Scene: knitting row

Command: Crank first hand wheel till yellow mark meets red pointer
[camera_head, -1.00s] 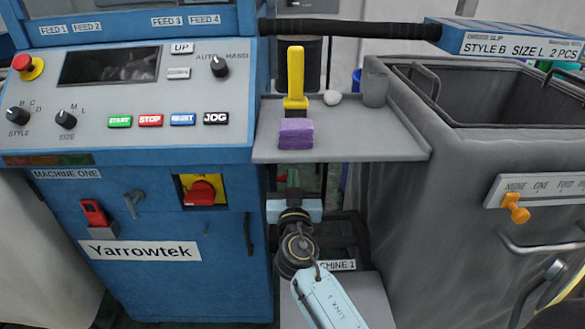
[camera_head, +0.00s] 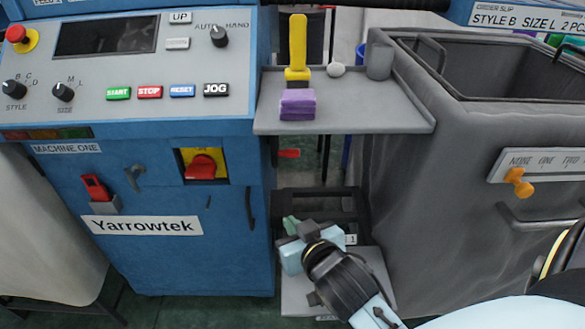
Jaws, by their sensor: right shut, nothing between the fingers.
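My right gripper (camera_head: 291,224) is low in the gap between the blue machine and the grey bin, below the small grey shelf. It is shut and empty, with its fingers pointing away from me and only partly visible. A small red piece (camera_head: 289,153) shows under the shelf beside the blue machine's right side; it may be the red pointer, but I cannot tell. I cannot make out the hand wheel or a yellow mark on it. My left gripper is not in view.
The blue machine (camera_head: 130,250), labelled MACHINE ONE, stands on the left with its button panel (camera_head: 215,65). The grey shelf (camera_head: 385,122) holds a purple block (camera_head: 297,104), a yellow-handled tool (camera_head: 298,48) and a grey cup (camera_head: 379,62). The grey bin (camera_head: 430,190) closes off the right.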

